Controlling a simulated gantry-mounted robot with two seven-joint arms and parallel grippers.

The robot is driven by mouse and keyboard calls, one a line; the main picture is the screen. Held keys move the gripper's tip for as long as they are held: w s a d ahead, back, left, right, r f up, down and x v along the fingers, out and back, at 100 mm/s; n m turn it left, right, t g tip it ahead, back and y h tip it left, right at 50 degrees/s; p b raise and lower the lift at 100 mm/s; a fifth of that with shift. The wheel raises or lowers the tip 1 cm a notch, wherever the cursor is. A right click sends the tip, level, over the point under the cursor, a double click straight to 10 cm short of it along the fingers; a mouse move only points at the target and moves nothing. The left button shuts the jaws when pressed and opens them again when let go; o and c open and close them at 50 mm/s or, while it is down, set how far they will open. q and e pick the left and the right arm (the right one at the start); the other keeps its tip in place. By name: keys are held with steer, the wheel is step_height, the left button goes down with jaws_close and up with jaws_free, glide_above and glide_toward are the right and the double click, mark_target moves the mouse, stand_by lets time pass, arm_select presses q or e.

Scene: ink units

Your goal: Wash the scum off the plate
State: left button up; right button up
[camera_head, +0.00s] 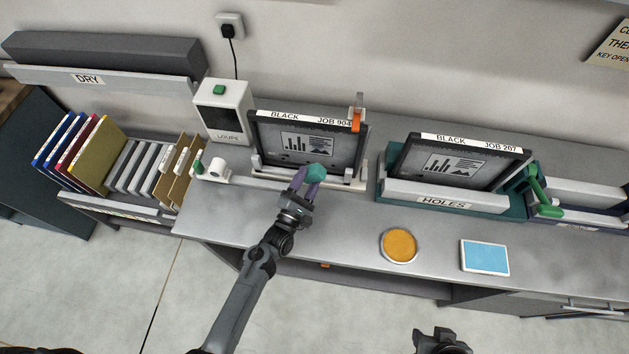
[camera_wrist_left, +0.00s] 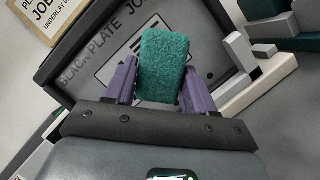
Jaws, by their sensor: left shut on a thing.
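The plate (camera_head: 335,135) labelled BLACK JOB 904 leans upright in a white stand (camera_head: 265,174) at the middle of the bench. It has a dark frame and a grey face with printed shapes and some faint darker smudges. An orange clip (camera_head: 356,121) is at its top right. My left gripper (camera_head: 305,179) is shut on a teal fuzzy pad (camera_head: 317,172), in front of the plate's lower part. The left wrist view shows the pad (camera_wrist_left: 163,65) between the purple fingers, over the plate's face (camera_wrist_left: 120,55). Whether it touches the plate is unclear. My right gripper's fingers are out of view.
A second plate (camera_head: 460,164), JOB 207, stands in a green HOLES rack (camera_head: 394,160) to the right. A round orange dish (camera_head: 399,245) and a blue tray pad (camera_head: 485,257) lie in front. A white box (camera_head: 223,106) and file racks are left. Bench front-left is clear.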

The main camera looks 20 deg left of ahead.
mark_target(310, 165)
arm_select(q)
steer(key=shift+w+a+f+b, duration=0.1)
steer(key=shift+w+a+b, duration=0.1)
steer(key=shift+w+b, duration=0.4)
steer(key=shift+w+a+b, duration=0.15)
steer(key=shift+w+b, duration=0.15)
steer(key=shift+w, duration=0.55)
steer(key=shift+w+a+b, duration=0.25)
steer(key=shift+w+b, duration=0.4)
steer(key=shift+w, duration=0.55)
steer(key=shift+w, duration=0.3)
steer(key=shift+w+a+b, duration=0.2)
steer(key=shift+w+b, duration=0.4)
steer(key=shift+w, duration=0.15)
